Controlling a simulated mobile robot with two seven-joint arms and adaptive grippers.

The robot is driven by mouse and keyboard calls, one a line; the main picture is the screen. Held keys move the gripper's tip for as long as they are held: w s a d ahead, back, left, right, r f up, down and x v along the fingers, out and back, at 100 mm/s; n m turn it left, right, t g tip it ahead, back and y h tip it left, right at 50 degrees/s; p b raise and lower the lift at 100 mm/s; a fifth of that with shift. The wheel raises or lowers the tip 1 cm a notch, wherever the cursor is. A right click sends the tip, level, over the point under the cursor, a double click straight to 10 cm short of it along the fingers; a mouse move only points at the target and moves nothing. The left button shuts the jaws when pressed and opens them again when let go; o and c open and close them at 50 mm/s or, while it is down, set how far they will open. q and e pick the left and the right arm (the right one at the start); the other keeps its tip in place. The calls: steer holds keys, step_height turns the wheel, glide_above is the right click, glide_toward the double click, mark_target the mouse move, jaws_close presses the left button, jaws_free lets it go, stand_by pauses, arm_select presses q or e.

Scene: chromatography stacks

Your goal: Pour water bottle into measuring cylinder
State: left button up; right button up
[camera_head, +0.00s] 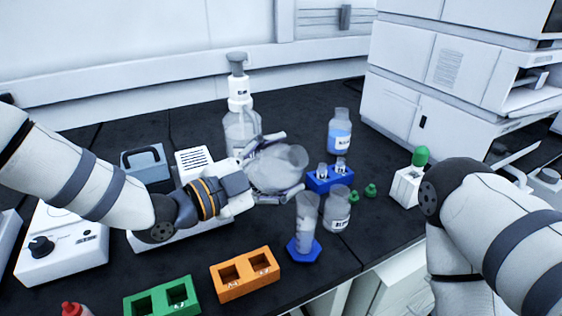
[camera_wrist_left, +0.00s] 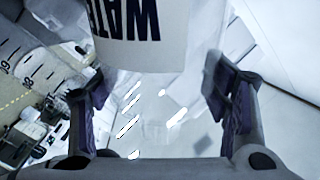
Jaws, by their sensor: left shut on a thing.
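My left gripper (camera_head: 277,168) is shut around a clear bottle (camera_head: 268,172), which it holds tilted over toward the right, above the bench. In the left wrist view the bottle (camera_wrist_left: 150,40) shows a white label with dark letters reading "WAT", partly cut off, between the two fingers (camera_wrist_left: 160,115). The measuring cylinder (camera_head: 306,215) is clear and stands upright on a blue hexagonal base (camera_head: 303,250), below and to the right of the bottle. The bottle and cylinder look apart. I cannot make out any flowing water. My right gripper is out of view; only its arm shows at the right.
A clear beaker (camera_head: 337,212) stands close beside the cylinder. Behind are a blue vial rack (camera_head: 331,181), a bottle of blue liquid (camera_head: 339,135) and a pump bottle (camera_head: 240,120). An orange rack (camera_head: 229,286) and a green rack (camera_head: 146,305) lie in front.

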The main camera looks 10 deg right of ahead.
arm_select(q)
steer(key=shift+r, duration=0.15)
steer(key=shift+f+m, duration=0.3)
steer(key=shift+m, duration=0.3)
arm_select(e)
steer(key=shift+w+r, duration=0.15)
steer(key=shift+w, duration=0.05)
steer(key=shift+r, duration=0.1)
arm_select(q)
steer(key=shift+m+p, duration=0.35)
steer(key=shift+m, duration=0.15)
steer(key=shift+f, duration=0.1)
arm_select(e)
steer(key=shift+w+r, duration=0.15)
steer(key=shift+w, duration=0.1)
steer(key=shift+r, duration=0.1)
